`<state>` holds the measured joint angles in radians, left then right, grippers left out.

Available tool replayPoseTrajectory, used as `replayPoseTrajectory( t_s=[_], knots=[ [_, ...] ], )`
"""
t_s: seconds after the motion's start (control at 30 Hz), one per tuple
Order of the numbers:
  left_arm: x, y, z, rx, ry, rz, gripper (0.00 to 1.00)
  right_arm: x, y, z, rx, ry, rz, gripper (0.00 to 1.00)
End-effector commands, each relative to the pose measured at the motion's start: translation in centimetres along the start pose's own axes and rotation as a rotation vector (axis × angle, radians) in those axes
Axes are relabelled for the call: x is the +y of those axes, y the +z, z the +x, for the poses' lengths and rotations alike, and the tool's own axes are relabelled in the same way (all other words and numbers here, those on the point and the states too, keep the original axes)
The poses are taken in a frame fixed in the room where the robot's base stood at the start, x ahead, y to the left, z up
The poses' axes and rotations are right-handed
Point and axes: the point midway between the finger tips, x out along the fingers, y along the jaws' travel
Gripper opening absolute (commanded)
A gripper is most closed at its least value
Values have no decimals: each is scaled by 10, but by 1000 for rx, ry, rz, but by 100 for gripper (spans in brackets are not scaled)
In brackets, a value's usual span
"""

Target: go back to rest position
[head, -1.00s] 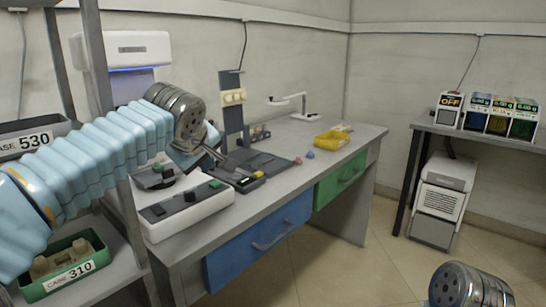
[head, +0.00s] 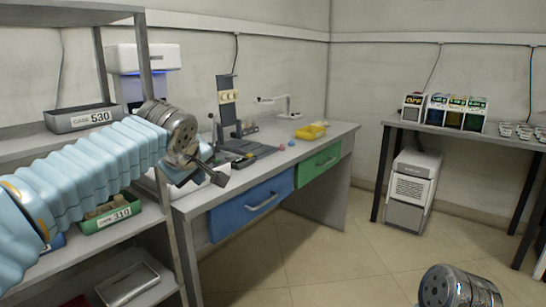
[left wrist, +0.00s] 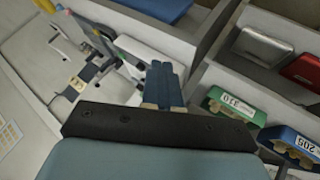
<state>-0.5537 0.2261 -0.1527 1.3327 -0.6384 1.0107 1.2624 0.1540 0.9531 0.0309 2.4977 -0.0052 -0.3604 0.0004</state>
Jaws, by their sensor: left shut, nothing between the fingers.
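My left gripper (head: 214,170) reaches in from the left in the head view, on a light blue sleeved arm. Its fingers are shut and empty, in front of the near left end of the workbench (head: 190,208). In the left wrist view its fingers (left wrist: 163,85) lie together, with the bench and the rack behind them. Only a round metal part of my right arm (head: 455,288) shows at the bottom right of the head view; its gripper is out of the picture.
A rack on the left holds a grey bin marked 530 (head: 82,120) and a green bin marked 310 (head: 106,220), close to my left arm. The bench has a blue drawer (head: 250,205) and a green drawer (head: 318,166). The floor (head: 350,255) at centre right is clear.

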Motion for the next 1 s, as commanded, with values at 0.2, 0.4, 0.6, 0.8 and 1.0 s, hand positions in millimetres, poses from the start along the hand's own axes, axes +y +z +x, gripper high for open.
replayPoseTrajectory(
  t_s=[0.2, 0.4, 0.6, 0.8, 1.0],
  knots=[
    [-6, 25, 39, -52, -15, 76, 0, 0, 0, 1, 0, 0, 0, 43],
    [-20, 63, 90, -131, -24, 176, 0, 0, 0, 1, 0, 0, 0, 43],
    [-54, 124, 160, -257, -28, 295, 0, 0, 0, 1, 0, 0, 0, 43],
    [-141, 233, 244, -467, -13, 419, 0, 0, 0, 1, 0, 0, 0, 43],
    [-261, 356, 276, -665, 16, 464, 0, 0, 0, 1, 0, 0, 0, 43]
  ],
)
